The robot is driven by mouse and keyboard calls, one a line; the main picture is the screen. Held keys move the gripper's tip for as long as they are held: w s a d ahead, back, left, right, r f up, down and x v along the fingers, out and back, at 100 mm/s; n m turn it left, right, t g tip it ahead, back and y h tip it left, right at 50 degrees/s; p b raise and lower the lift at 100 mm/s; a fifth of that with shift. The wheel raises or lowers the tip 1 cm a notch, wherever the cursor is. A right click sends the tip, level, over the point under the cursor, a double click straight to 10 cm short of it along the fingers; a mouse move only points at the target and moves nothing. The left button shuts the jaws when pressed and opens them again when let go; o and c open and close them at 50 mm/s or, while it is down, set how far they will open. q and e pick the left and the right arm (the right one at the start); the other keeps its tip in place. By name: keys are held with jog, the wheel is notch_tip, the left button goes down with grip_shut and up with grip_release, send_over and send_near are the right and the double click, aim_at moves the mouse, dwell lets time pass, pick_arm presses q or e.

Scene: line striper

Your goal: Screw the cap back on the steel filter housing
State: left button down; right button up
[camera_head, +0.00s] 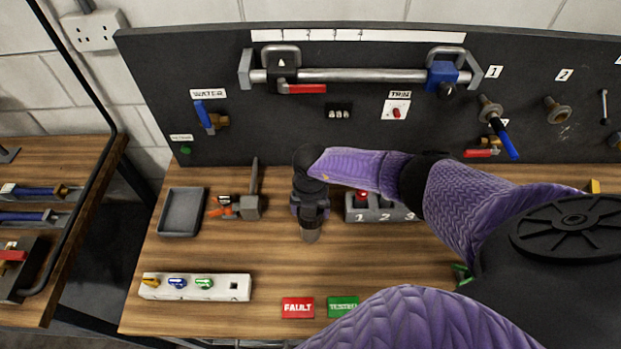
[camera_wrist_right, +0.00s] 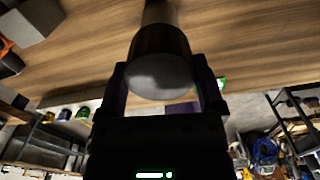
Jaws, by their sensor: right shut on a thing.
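My right gripper (camera_head: 310,212) reaches over the middle of the bench and points down. In the right wrist view its two fingers (camera_wrist_right: 163,88) are closed on a dark round piece with a grey rounded end, which looks like the cap (camera_wrist_right: 163,72). Beyond the cap, a paler steel cylinder, apparently the filter housing (camera_wrist_right: 160,12), is in line with it. In the head view a small grey piece of it (camera_head: 310,236) shows below my gripper. The wrist and gripper hide the rest. I cannot tell whether the threads are engaged. My left gripper is not in view.
A white key block (camera_head: 195,288), a red FAULT card (camera_head: 297,308) and a green card (camera_head: 343,307) lie in front.

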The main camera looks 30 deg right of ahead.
jog(key=shift+r+m+p, duration=0.25)
jog(key=shift+m+p, duration=0.25)
jog(key=shift+m, duration=1.2)
jog(key=shift+f+m, duration=0.2)
jog(key=shift+m, duration=0.1)
jog(key=shift+m+p, duration=0.3)
jog(key=shift+p, duration=0.05)
jog(key=shift+r+m+p, duration=0.2)
jog(key=shift+m+p, duration=0.25)
jog(key=shift+m, duration=1.15)
jog(key=shift+f+m, duration=0.25)
jog(key=shift+m, duration=0.15)
jog(key=m+p, duration=0.1)
jog(key=m, duration=0.2)
jog(key=shift+r+p, duration=0.2)
jog(key=shift+p, duration=0.1)
jog(key=shift+f+m, duration=0.1)
jog(key=shift+m, duration=0.6)
jog(key=o, duration=1.3)
jog(key=shift+f, duration=0.1)
